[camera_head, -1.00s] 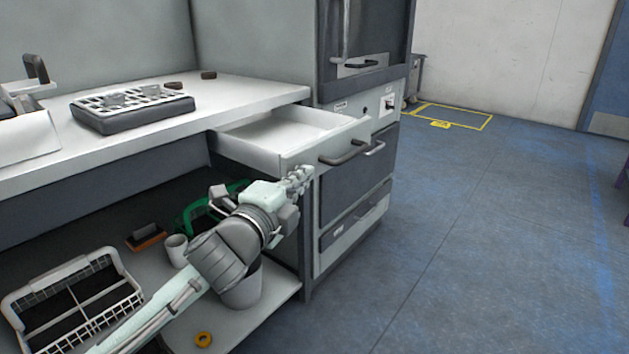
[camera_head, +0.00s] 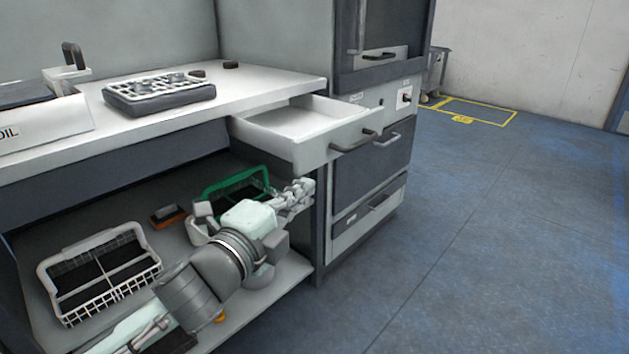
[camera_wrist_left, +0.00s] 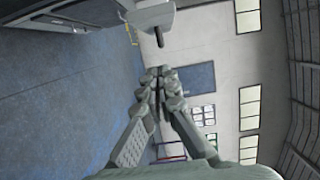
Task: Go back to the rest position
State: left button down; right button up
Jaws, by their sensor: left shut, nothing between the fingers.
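My left gripper (camera_head: 302,190) is at the right end of the lower shelf, below the open drawer (camera_head: 291,147). It is shut and empty, apart from the drawer and its handle (camera_head: 355,142). In the left wrist view the closed fingers (camera_wrist_left: 160,78) point away into the open room, with the drawer front and its handle (camera_wrist_left: 159,38) at the top. My left arm comes in from the bottom left and hides part of the lower shelf. My right gripper is not in view.
A white basket (camera_head: 140,285) and a green basket (camera_head: 212,190) stand on the lower shelf, with a brush (camera_head: 166,216) between them. A grey rack (camera_head: 158,104) sits on the worktop (camera_head: 270,84). The blue floor (camera_head: 480,220) at right is clear.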

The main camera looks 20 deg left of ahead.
pick_arm(q)
jog(key=s+a+f+n+g+y+p, duration=0.1)
jog(key=a+f+n+g+y+p, duration=0.15)
jog(key=f+n, duration=0.45)
jog(key=s+a+f+n+g+y+p, duration=0.15)
jog(key=a+f+g, duration=0.25)
jog(key=f, duration=0.7)
jog(key=s+d+f+n+g+p, duration=0.1)
jog(key=s+f+n+g, duration=0.7)
jog(key=s+f, duration=0.9)
notch_tip(320, 180, down, 2)
jog(key=shift+s+f+n+h+p, duration=0.2)
jog(key=shift+s+n+h+p, duration=0.15)
jog(key=shift+n+p, duration=0.35)
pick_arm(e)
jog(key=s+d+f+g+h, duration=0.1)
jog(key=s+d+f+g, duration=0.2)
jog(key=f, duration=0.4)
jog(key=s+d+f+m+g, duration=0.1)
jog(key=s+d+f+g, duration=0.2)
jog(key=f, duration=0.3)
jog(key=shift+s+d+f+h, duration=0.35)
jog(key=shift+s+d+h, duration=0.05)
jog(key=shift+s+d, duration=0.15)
pick_arm(q)
jog(key=shift+w+d+g, duration=0.1)
jog(key=shift+g, duration=0.15)
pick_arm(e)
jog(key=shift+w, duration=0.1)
